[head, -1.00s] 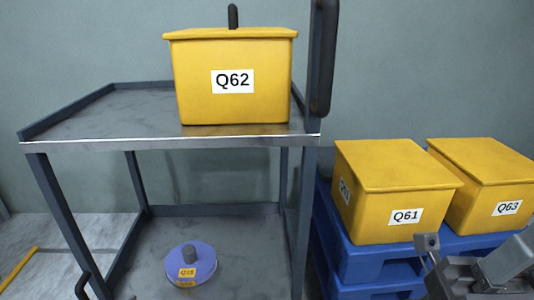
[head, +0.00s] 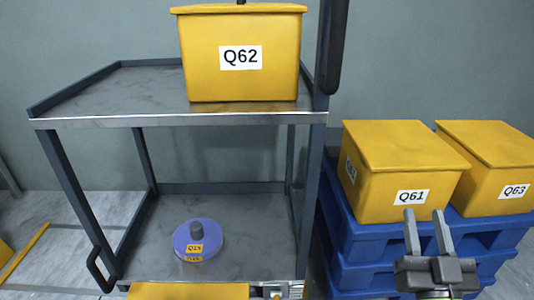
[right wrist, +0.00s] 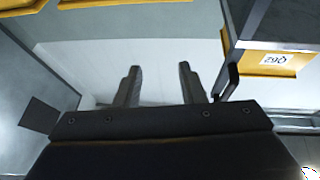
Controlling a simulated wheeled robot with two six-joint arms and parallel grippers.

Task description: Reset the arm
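My right gripper (head: 427,218) stands at the lower right of the head view, in front of the blue pallets. Its two fingers point up and are apart, with nothing between them. In the right wrist view the same gripper (right wrist: 158,72) shows a clear gap between its fingers over a pale surface. My left gripper is not in the head view.
A grey cart (head: 110,92) carries yellow box Q62 (head: 240,80) on top and a purple disc (head: 212,240) below. Yellow boxes Q61 (head: 385,203) and Q63 (head: 500,202) sit on blue pallets (head: 345,240). A yellow surface (head: 190,291) shows at the bottom edge.

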